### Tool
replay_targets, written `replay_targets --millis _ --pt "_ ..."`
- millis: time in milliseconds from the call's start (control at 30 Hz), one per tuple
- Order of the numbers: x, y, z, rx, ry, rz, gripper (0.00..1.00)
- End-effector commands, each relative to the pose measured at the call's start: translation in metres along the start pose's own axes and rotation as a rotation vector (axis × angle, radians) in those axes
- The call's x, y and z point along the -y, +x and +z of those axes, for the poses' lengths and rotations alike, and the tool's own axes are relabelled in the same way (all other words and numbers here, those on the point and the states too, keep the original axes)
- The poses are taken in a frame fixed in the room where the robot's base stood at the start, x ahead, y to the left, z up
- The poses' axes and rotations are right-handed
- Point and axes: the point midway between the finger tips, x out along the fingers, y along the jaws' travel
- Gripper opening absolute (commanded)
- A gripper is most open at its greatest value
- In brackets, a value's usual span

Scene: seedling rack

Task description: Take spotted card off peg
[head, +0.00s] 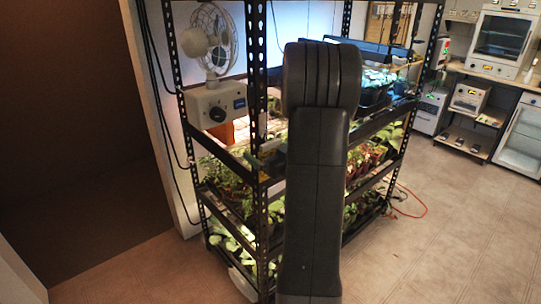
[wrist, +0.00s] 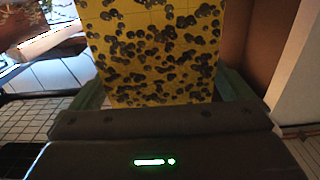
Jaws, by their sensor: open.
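The spotted card (wrist: 152,45) is yellow with many dark spots. It fills the upper middle of the wrist view, and its top runs out of the picture. My gripper (wrist: 162,88) is open, with one greenish finger at each side of the card's lower part. The card stands between the fingers; I cannot tell whether either touches it. The peg is not visible. In the head view my own arm covers the middle of the rack, and I cannot make out the card clearly there.
A black metal rack (head: 262,215) holds several trays of seedlings. A white fan (head: 213,38) stands on a control box (head: 216,104) at its left. Open floor (head: 440,235) lies to the right, with a red cable (head: 412,209) near the rack.

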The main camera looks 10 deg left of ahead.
Motion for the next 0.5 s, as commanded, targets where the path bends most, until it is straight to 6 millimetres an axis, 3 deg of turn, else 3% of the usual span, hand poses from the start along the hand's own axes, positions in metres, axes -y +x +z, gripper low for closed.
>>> replay_targets --millis 67,267,500 --pt "-0.0001 -0.0003 0.0001 0.0 0.0 0.0 0.98" --pt "0.0 -0.0004 0.0001 0.0 0.0 0.0 0.6" --pt "-0.0001 -0.0005 -0.0001 0.0 0.0 0.0 0.6"
